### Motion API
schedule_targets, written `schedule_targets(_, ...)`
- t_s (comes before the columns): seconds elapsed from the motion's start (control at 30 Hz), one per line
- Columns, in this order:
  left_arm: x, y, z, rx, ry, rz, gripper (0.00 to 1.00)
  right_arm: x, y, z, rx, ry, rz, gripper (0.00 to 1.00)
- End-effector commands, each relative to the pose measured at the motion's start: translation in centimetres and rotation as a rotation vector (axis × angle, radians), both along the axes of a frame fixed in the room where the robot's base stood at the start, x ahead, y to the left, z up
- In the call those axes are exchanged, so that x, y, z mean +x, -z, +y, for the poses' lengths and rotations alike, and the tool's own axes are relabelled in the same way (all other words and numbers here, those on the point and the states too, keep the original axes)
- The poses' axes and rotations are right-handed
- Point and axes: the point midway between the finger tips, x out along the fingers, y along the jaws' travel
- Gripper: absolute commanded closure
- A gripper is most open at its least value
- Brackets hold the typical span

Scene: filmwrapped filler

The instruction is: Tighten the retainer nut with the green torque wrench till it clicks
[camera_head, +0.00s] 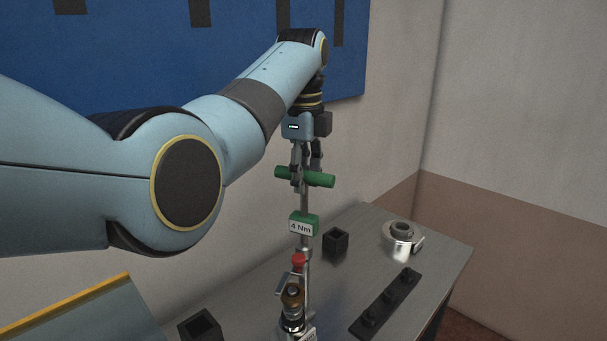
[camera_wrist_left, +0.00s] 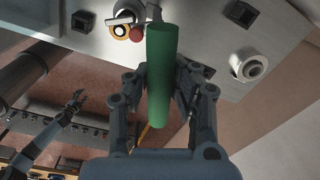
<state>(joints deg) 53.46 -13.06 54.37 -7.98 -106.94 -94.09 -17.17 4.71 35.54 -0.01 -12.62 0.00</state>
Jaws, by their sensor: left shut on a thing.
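The green torque wrench has a crossbar handle (camera_head: 322,180), a steel shaft and a green block (camera_head: 303,224) marked "4 Nm". My left gripper (camera_head: 304,176) is shut on the handle, which also shows between the fingers in the left wrist view (camera_wrist_left: 161,75). The wrench hangs nearly upright. Its lower end is at or beside a small metal fixture (camera_head: 292,322) with a brass-coloured part (camera_head: 292,297), perhaps the retainer nut. I cannot tell whether they touch. A bluish arm, seemingly my right, ends in a small dark gripper (camera_wrist_left: 76,98); its jaws are unclear.
A red knob (camera_head: 298,260) stands by the fixture. The grey table (camera_head: 425,262) also holds a black square holder (camera_head: 336,241), a second one (camera_head: 201,327), a metal ring-shaped part (camera_head: 402,240) and a black strip with knobs (camera_head: 386,302). A blue board (camera_head: 120,60) hangs behind.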

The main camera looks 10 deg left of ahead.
Motion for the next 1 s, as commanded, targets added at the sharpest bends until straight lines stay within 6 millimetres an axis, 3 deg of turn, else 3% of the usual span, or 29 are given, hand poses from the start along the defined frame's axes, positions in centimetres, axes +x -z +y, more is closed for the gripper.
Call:
schedule_targets(0.2,0.10,-0.13,0.01,0.000,0.229,-0.002,1.00,0.01,-0.05,-0.05,-0.001,0.000,0.000,0.54)
schedule_targets(0.53,0.11,-0.15,0.01,0.001,0.278,-0.002,1.00,0.00,-0.05,-0.02,0.000,0.000,0.000,0.54)
schedule_targets(0.8,0.16,-0.18,0.00,0.001,0.536,-0.003,1.00,-0.02,-0.03,0.19,0.002,0.001,0.000,0.54)
schedule_targets(1.0,0.17,-0.18,-0.01,0.000,0.545,-0.003,1.00,-0.04,-0.01,0.42,0.005,0.001,0.000,0.54)
